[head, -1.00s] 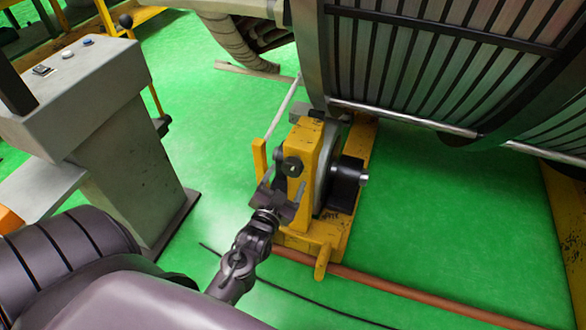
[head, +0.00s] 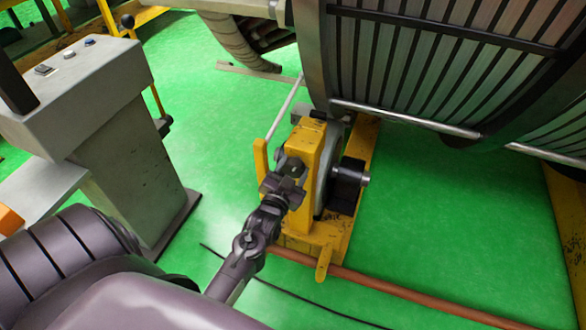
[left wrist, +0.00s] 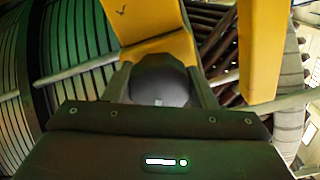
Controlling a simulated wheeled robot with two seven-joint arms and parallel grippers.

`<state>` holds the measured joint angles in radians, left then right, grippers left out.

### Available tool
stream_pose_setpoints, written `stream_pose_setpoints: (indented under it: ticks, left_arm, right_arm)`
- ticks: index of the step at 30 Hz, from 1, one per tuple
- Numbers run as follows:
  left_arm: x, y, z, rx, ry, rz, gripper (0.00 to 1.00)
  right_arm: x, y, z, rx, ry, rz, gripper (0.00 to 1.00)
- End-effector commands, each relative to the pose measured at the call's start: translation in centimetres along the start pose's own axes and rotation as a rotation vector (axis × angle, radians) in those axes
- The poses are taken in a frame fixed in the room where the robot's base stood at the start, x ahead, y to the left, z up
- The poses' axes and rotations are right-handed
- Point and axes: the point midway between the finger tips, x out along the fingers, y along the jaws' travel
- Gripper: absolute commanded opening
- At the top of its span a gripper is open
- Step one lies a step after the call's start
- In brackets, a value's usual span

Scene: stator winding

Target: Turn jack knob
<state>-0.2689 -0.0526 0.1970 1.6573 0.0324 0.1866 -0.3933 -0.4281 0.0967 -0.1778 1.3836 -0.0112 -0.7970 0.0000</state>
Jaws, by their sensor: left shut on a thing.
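The yellow jack (head: 308,160) stands on the green floor under the large slatted stator. Its dark round knob (head: 294,166) is on the side facing my arm. My left gripper (head: 286,180) is at that side and shut on the knob, partly covering it. In the left wrist view, the dark rounded knob (left wrist: 160,80) sits between the two fingers of the gripper, with the yellow jack body (left wrist: 150,20) behind it. My right gripper is not in view.
The slatted stator (head: 440,60) hangs over the jack at the right. A grey control console (head: 90,100) stands at the left. A brown pipe (head: 390,285) and a black cable (head: 290,290) lie on the floor. A thin pale rod (head: 284,108) rises behind the jack.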

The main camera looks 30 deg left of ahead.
Motion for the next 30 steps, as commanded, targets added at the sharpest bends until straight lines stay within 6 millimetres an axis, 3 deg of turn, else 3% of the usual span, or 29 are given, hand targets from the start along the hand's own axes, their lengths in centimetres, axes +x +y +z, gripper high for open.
stream_pose_setpoints:
  ticks: [5,9,16,27,28,30]
  left_arm:
    - [0.0,-0.1,-0.1,-0.034,0.000,-0.001,0.29]
    - [0.0,-0.1,-0.3,-0.151,-0.001,-0.002,0.29]
    - [0.0,0.0,-0.2,-0.381,-0.001,-0.002,0.29]
    - [0.0,0.1,0.0,-0.420,0.001,-0.001,0.29]
    - [0.0,0.1,0.0,-0.420,0.001,-0.001,0.55]
    - [0.0,0.1,0.0,-0.419,0.001,-0.001,0.64]
  right_arm:
    - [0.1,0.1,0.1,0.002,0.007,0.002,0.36]
    - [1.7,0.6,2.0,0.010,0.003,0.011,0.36]
    - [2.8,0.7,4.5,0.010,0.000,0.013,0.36]
    - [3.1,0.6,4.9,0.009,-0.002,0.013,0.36]
    - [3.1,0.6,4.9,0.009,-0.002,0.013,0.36]
    - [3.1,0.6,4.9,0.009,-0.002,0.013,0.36]
